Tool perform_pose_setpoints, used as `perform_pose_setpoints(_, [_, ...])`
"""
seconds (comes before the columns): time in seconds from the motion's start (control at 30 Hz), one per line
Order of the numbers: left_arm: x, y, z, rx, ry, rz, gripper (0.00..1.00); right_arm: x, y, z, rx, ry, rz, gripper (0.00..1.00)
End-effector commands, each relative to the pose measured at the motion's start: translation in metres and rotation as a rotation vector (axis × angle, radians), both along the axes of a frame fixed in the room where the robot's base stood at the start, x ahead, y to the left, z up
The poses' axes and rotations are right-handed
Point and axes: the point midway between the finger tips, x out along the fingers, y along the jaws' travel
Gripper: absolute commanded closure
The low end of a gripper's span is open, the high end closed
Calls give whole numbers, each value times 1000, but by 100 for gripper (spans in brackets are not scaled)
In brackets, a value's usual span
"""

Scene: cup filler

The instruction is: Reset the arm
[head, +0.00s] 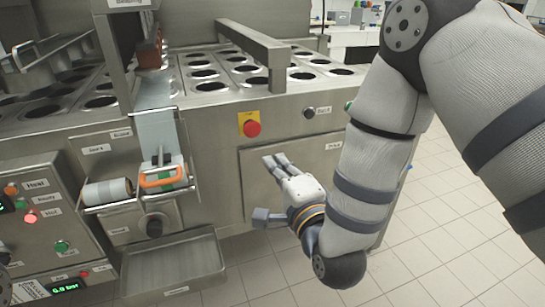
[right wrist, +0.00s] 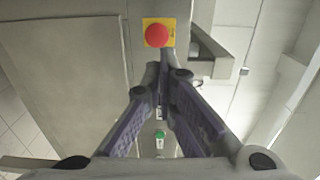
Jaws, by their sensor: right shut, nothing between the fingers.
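My right arm (head: 375,160) comes in from the upper right and bends down in front of the machine. My right gripper (head: 277,162) is shut and empty, in front of the machine's grey front panel (head: 256,205), below the red stop button (head: 252,128). In the right wrist view the fingertips (right wrist: 165,78) meet just under the red button (right wrist: 157,36). I cannot tell how far the fingertips are from the panel. My left gripper is not in view.
The cup filling machine has a top plate with several round holes (head: 204,73). A control box with lit buttons (head: 35,205) stands at left. A metal tray (head: 176,270) juts out low at the front. Tiled floor (head: 440,230) is open at right.

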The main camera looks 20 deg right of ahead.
Motion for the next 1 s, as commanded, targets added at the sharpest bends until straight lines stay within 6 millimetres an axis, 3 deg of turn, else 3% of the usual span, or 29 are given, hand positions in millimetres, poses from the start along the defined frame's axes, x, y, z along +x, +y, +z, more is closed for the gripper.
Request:
perform_pose_setpoints(0.37, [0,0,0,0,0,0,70,0,0,-1,-2,3,0,100])
perform_pose_setpoints(0.47, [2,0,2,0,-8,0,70,-9,-2,-25,-76,84,9,100])
perform_pose_setpoints(0.53, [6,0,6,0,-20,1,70,-30,-5,-68,-210,233,42,100])
perform_pose_setpoints(0.67, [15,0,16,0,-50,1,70,-109,-17,-166,-542,601,208,100])
perform_pose_setpoints(0.7, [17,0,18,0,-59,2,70,-140,-21,-191,-635,708,284,100])
perform_pose_setpoints(0.77, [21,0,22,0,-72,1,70,-191,-28,-223,-763,859,418,100])
perform_pose_setpoints(0.8, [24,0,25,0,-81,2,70,-227,-33,-240,-839,952,519,100])
perform_pose_setpoints(0.9, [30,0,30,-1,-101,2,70,-315,-45,-264,-982,1146,794,100])
perform_pose_setpoints(1.0, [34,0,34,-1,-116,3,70,-387,-54,-270,-1055,1269,1049,100])
